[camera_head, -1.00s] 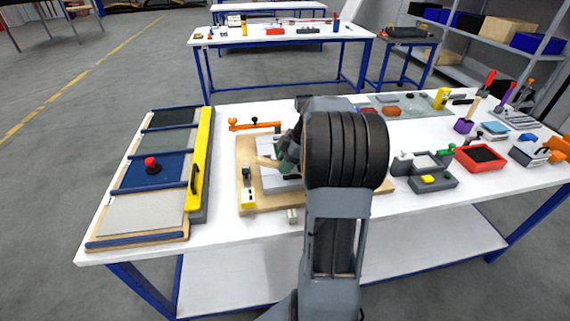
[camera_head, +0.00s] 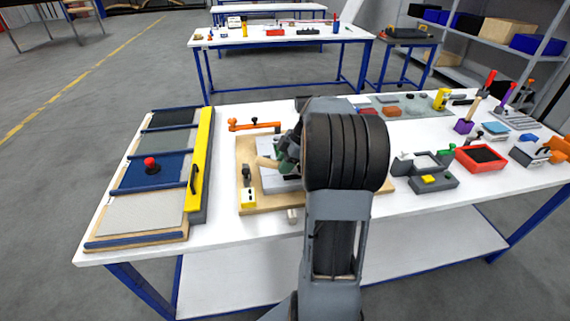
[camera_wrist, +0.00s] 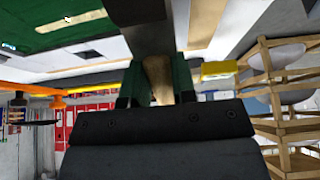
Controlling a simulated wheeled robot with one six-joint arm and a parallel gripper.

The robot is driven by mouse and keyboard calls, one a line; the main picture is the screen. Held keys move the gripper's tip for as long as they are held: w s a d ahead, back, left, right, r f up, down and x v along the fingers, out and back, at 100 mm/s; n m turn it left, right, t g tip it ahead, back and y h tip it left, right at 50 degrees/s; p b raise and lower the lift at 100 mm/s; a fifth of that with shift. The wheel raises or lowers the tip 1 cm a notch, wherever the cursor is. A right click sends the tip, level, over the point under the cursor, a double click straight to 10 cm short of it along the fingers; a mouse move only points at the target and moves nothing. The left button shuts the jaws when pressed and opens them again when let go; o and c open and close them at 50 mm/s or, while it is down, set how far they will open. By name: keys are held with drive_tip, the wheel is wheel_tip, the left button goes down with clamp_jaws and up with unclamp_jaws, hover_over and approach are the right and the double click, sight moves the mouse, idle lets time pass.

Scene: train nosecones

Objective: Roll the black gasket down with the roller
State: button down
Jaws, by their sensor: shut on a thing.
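My gripper (camera_head: 287,158) is low over the wooden board in the middle of the table, partly hidden behind my own arm. In the wrist view its two green fingers (camera_wrist: 158,88) are shut on the roller's wooden handle (camera_wrist: 158,72). The handle end of the roller (camera_head: 266,162) pokes out to the left of the gripper in the head view. A dark block lies beyond the handle in the wrist view; I cannot tell whether it is the roller head. The wooden board (camera_head: 246,149) carries a grey plate (camera_head: 268,182). I cannot make out the black gasket; my arm hides much of the board.
An orange clamp (camera_head: 253,125) lies behind the board. A panel rack with a yellow bar (camera_head: 200,160) is on the left. A grey fixture (camera_head: 432,179) and red tray (camera_head: 480,159) stand on the right.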

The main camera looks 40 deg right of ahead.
sight(298, 168)
idle(0.7)
drive_tip(key=shift+s+d, duration=0.15)
drive_tip(key=shift+d, duration=0.15)
drive_tip(key=shift+s+d+r, duration=0.1)
drive_tip(key=shift+s+d, duration=0.2)
drive_tip(key=shift+d, duration=0.35)
drive_tip(key=shift+f+b, duration=0.2)
drive_tip(key=shift+b, duration=0.3)
idle(0.9)
drive_tip(key=shift+r, duration=0.1)
idle(0.4)
drive_tip(key=shift+s+d, duration=0.2)
drive_tip(key=shift+d, duration=0.1)
drive_tip(key=shift+d, duration=0.1)
drive_tip(key=shift+s+d, duration=0.3)
drive_tip(key=shift+d, duration=0.3)
